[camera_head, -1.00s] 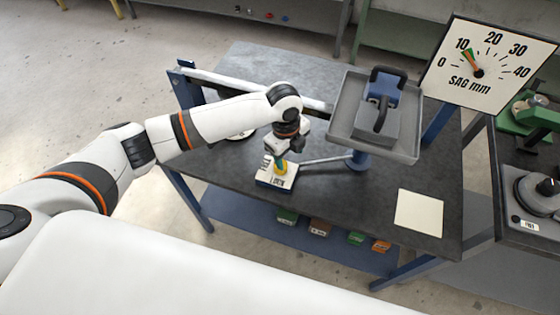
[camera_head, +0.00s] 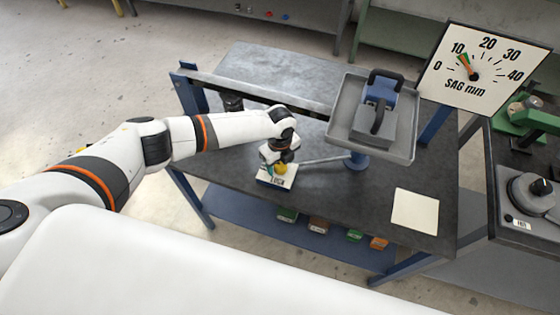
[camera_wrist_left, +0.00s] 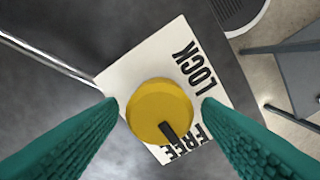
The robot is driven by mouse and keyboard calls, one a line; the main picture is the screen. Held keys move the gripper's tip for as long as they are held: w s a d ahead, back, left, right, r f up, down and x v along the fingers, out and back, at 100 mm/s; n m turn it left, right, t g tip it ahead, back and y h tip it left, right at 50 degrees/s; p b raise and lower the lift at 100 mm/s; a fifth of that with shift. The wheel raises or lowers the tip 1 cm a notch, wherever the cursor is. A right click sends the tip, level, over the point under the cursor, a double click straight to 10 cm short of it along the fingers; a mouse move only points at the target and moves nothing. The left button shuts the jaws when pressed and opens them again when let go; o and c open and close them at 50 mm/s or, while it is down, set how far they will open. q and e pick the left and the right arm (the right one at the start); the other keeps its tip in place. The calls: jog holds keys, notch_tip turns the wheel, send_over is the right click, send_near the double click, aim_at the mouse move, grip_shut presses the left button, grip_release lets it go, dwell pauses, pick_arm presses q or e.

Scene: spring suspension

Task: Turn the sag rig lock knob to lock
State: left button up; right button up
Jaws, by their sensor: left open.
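The yellow lock knob (camera_wrist_left: 160,108) with a black pointer (camera_wrist_left: 168,131) sits on a white plate (camera_wrist_left: 133,74) printed LOCK and FREE. In the left wrist view the pointer aims down and right, toward the word FREE. In the head view the knob (camera_head: 282,168) and plate (camera_head: 264,180) lie at the front of the dark bench, partly hidden by my left gripper (camera_head: 277,160). In the left wrist view my left gripper (camera_wrist_left: 160,104) is open, its green ribbed fingers on opposite sides of the knob. Contact cannot be told. My right gripper is out of view.
A thin metal rod (camera_head: 325,159) runs from near the plate to a blue post under a grey tray (camera_head: 345,150) holding a weight with black handles (camera_head: 377,110). The SAG mm dial (camera_head: 480,72) reads near 10. A blank cream square (camera_head: 415,209) lies at the bench's right.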

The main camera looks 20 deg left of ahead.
pick_arm(q)
jog(key=shift+f, duration=0.3)
jog(key=c, duration=1)
